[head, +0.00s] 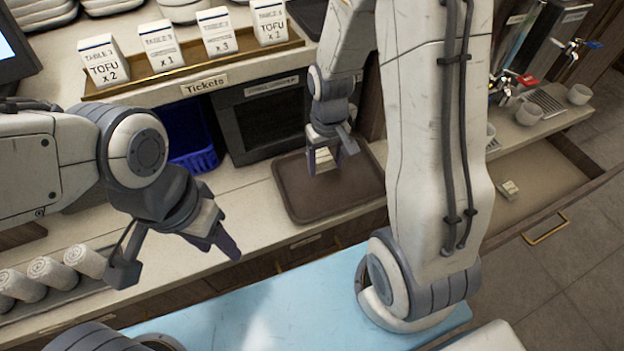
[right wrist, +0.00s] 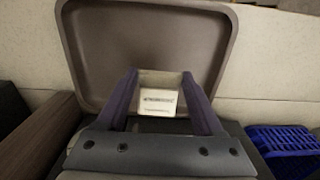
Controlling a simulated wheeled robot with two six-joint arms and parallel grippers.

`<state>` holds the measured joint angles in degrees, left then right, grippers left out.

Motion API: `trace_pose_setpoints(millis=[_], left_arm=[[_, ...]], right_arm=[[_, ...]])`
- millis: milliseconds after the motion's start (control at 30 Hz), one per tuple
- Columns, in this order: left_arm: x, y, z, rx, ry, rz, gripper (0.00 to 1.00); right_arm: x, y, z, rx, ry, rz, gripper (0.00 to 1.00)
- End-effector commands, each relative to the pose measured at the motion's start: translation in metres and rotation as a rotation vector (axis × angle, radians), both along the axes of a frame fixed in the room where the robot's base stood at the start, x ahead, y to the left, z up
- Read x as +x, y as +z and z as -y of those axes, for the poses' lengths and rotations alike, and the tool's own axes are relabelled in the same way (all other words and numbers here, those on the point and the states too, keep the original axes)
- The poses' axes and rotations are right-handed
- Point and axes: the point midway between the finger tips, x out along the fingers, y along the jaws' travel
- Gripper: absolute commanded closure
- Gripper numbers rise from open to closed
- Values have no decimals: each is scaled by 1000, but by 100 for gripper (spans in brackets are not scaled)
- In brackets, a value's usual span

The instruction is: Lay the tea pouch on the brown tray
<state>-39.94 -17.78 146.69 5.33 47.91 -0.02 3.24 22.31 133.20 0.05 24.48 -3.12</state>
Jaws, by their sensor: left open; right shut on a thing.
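The tea pouch (right wrist: 158,101) is a small pale packet with a dark printed line, held between the purple fingers of my right gripper (right wrist: 160,108). In the head view my right gripper (head: 325,163) is over the brown tray, with the pale pouch (head: 322,156) partly hidden between its fingers. The brown tray (head: 290,208) is a shallow rounded rectangle on the counter; it also shows in the right wrist view (right wrist: 190,42). I cannot tell whether the pouch touches the tray. My left gripper (head: 217,238) is open and empty, left of the tray above the counter's front edge.
A dark ticket machine (head: 270,122) and a blue basket (head: 195,150) stand behind the tray. Ticket cards (head: 161,45) line a wooden rail. Rolled towels (head: 50,270) lie at left. At right an open drawer (head: 540,175) holds a small pale packet (head: 509,190).

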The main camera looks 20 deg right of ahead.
Motion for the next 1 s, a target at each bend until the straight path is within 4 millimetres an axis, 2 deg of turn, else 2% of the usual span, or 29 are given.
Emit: trace_pose_setpoints(millis=[100,267,600,1000], left_arm=[[0,5,0,0,0,0,50],[0,6,0,0,0,0,50],[0,11,0,0,1,0,50],[0,8,0,0,0,0,50]], right_arm=[[-3,-12,-23,0,6,-3,86],[-4,-22,-37,0,3,-1,86],[-4,-60,-38,0,1,-3,86],[-4,-66,-38,0,1,1,86]])
